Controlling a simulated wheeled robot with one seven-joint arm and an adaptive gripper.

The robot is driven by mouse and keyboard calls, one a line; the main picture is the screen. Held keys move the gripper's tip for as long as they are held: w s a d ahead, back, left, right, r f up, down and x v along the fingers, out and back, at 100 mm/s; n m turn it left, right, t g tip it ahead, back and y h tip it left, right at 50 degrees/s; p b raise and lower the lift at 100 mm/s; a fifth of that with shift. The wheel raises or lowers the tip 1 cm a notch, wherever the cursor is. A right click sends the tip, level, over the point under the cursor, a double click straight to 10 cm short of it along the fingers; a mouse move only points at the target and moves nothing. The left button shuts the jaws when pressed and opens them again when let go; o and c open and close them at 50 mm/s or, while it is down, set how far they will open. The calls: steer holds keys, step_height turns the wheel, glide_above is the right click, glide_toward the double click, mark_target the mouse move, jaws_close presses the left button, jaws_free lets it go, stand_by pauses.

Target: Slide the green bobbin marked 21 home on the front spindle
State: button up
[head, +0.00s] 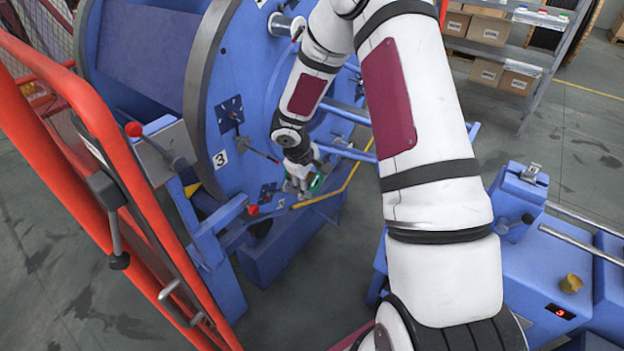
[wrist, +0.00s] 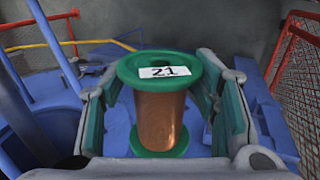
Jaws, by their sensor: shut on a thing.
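The green bobbin marked 21 (wrist: 160,64) has green flanges and a copper-coloured winding. In the wrist view it stands between the two fingers of my gripper (wrist: 163,112), its numbered flange toward the top. My gripper is shut on it. In the head view my gripper (head: 301,184) is low beside the big blue drum, and only a small green edge of the bobbin (head: 317,182) shows. I cannot make out the front spindle in either view; the bobbin, gripper and arm hide that area. I cannot tell whether the bobbin touches the spindle.
A yellow bar (head: 345,182) and blue rods run close to my gripper. A red guard frame (head: 110,190) stands at left, a blue control cabinet (head: 560,280) at right. Shelves with cartons stand behind.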

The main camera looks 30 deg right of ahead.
mark_target(260, 153)
steer(key=shift+w+a+r, duration=0.1)
steer(key=shift+w+r, duration=0.05)
steer(key=shift+r, duration=0.1)
steer(key=shift+w+a+f+b, duration=0.1)
steer(key=shift+w+a+b, duration=0.1)
steer(key=shift+w, duration=0.15)
steer(key=shift+w+a+b, duration=0.1)
steer(key=shift+w+b, duration=0.1)
steer(key=shift+w, duration=0.15)
steer(key=shift+w+a+b, duration=0.3)
steer(key=shift+w+b, duration=0.15)
steer(key=shift+w, duration=0.3)
stand_by(0.6)
steer(key=shift+w, duration=0.1)
steer(key=shift+w+a+b, duration=1.05)
steer(key=shift+w+b, duration=0.6)
steer(key=shift+w, duration=0.8)
steer(key=shift+w+a+b, duration=1)
steer(key=shift+w+b, duration=0.65)
steer(key=shift+w, duration=0.85)
steer(key=shift+w+a+b, duration=1.05)
steer(key=shift+w+b, duration=0.6)
steer(key=shift+w, duration=0.8)
steer(key=o, duration=1.5)
